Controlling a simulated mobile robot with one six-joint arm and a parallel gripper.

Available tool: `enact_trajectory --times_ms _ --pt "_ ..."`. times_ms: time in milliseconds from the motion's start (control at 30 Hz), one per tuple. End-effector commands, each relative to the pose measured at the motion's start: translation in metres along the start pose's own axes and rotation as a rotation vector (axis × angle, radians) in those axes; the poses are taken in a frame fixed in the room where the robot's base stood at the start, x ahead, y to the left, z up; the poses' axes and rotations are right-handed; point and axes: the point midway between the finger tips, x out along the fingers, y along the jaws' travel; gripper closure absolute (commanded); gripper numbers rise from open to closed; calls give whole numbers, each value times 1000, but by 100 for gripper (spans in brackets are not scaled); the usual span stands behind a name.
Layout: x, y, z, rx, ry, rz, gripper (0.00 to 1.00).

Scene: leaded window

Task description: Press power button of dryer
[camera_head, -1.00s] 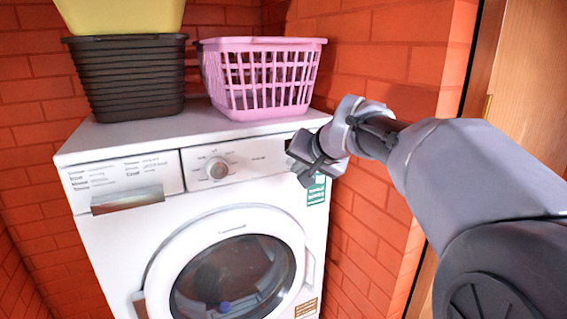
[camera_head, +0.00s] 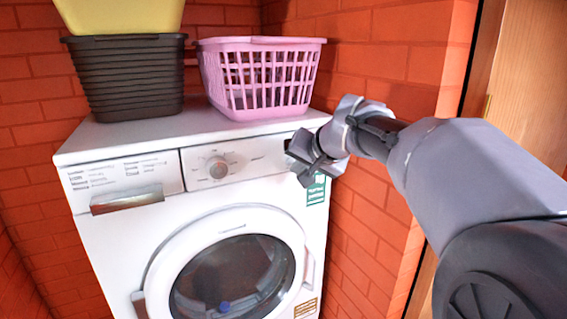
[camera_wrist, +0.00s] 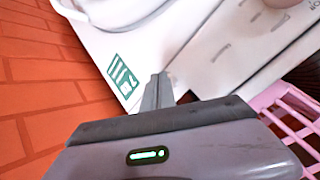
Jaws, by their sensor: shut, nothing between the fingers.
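The dryer (camera_head: 110,235) is a white front-loading machine with a round glass door (camera_head: 232,275). Its control panel (camera_head: 255,158) has a round knob (camera_head: 218,168) and a drawer handle at the left. My gripper (camera_head: 298,160) is at the right end of the panel, close to its front face, and hides that part of it. In the wrist view the shut fingers (camera_wrist: 158,85) point at the white front beside the green label (camera_wrist: 123,76). I cannot tell whether the fingertips touch the panel. The power button is not clearly visible.
A pink basket (camera_head: 262,80) and a dark basket (camera_head: 125,85) stand on the dryer top. A yellow container (camera_head: 120,15) sits on the dark one. Brick walls (camera_head: 375,55) close in behind and to the right; a wooden door (camera_head: 528,85) is at far right.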

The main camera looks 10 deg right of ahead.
Motion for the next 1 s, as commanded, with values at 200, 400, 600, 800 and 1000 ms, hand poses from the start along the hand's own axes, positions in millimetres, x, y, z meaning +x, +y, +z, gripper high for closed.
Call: enact_trajectory --times_ms 200,400,600,800,1000 --pt "0 0 0 0 0 0 100" --pt "1 0 0 0 0 0 100" --pt "7 -4 -4 0 0 0 100" --pt "7 -4 -4 0 0 0 100" --pt "8 -4 -4 0 0 0 100"
